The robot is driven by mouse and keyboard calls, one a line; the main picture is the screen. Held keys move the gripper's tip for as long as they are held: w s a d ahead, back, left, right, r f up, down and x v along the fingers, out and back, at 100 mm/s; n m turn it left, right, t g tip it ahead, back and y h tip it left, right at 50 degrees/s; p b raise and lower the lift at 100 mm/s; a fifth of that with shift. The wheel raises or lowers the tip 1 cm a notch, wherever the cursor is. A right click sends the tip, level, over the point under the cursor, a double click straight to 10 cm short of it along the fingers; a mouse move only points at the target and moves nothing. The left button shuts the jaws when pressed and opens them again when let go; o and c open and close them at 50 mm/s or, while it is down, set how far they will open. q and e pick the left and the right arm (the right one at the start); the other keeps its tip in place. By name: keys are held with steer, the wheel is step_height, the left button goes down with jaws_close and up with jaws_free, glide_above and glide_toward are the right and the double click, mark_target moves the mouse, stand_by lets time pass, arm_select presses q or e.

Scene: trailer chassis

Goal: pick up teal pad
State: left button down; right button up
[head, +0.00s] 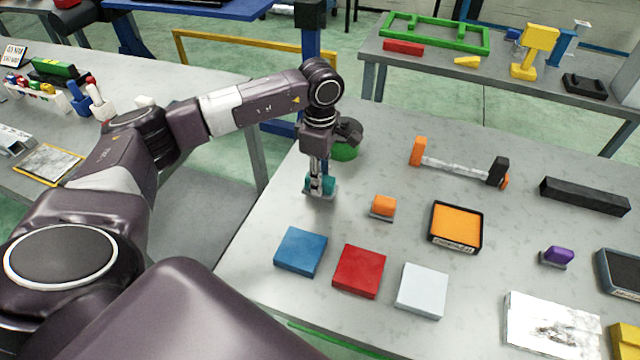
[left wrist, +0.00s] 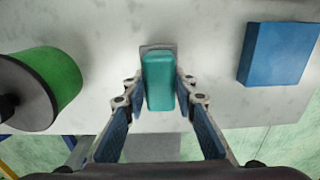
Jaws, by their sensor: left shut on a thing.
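The teal pad (left wrist: 159,82) is a rounded teal block on a thin grey base, seen from above in the left wrist view. My left gripper (left wrist: 158,88) has a finger on each side of it and is shut on it. In the head view my left gripper (head: 318,190) points down at the left part of the table, with a bit of the teal pad (head: 331,184) showing beside the fingers. The pad appears at table level; whether it touches the table I cannot tell. My right gripper is not in view.
A green cylinder (head: 345,152) stands just behind the gripper. An orange pad (head: 383,206) sits to its right. Blue (head: 301,251), red (head: 359,271) and white (head: 421,291) blocks lie in front. An orange-topped tray (head: 455,227) and an orange-and-black bar (head: 455,168) are farther right.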

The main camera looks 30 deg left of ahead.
arm_select(q)
step_height(320, 180, up, 18)
steer(key=b, duration=0.2)
steer(key=shift+r, duration=0.2)
